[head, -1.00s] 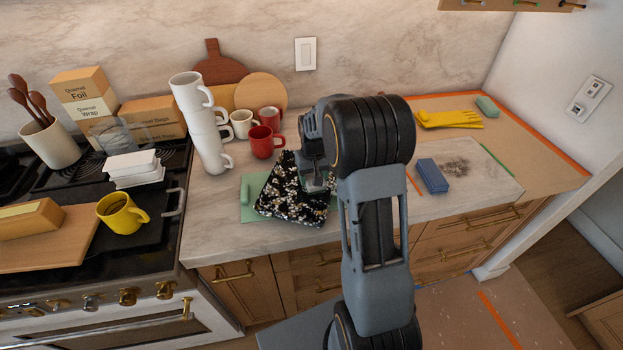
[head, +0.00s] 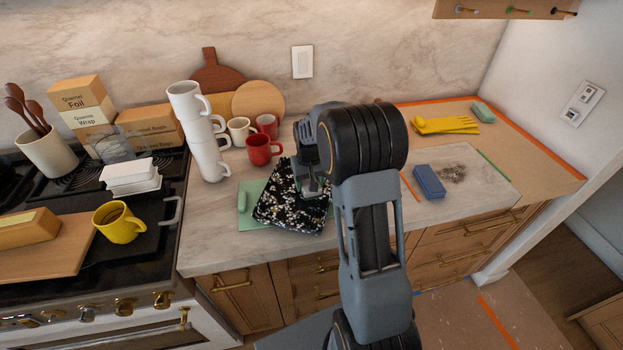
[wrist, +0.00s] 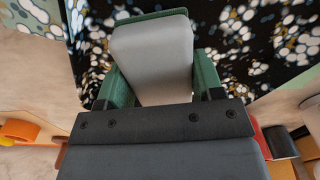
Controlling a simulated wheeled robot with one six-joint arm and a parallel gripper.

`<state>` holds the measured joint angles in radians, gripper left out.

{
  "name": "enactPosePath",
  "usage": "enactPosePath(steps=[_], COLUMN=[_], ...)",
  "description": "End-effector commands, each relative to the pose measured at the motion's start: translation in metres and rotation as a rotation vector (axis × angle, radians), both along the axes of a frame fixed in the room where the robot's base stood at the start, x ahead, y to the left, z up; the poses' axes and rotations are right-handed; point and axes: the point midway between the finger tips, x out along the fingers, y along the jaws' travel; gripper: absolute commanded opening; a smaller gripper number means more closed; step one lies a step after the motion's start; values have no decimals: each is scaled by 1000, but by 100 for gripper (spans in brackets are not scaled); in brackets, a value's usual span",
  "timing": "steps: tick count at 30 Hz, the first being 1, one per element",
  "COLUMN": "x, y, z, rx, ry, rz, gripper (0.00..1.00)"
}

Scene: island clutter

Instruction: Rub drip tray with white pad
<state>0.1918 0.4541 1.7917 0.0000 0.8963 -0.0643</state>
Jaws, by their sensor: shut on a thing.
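The drip tray appears as a flat black piece with white and gold speckles (head: 287,212), lying askew on a green mat (head: 247,221) on the counter. It also fills much of the wrist view (wrist: 285,45). My gripper (head: 312,190) is over the tray's right part, pointing down. In the wrist view its green fingers (wrist: 160,85) are shut on a pale grey-white pad (wrist: 153,60) with a green layer at its far edge. The pad is at or just above the tray; I cannot tell if they touch. My arm hides the counter to the right.
Red mugs (head: 264,149) and a tall stack of white mugs (head: 208,155) stand behind and left of the tray. A blue sponge (head: 429,181) lies to the right beside a dark smudge (head: 453,173). Yellow gloves (head: 444,125) lie farther back. The stove is at left.

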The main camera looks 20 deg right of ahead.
Motion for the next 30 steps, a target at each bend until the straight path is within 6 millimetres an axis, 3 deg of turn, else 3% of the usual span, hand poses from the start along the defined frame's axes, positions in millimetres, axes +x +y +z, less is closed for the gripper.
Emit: enactPosePath(steps=[30], x=[-34], y=[45], z=[-4], rx=[0], ry=[1], rz=[2], gripper=[42])
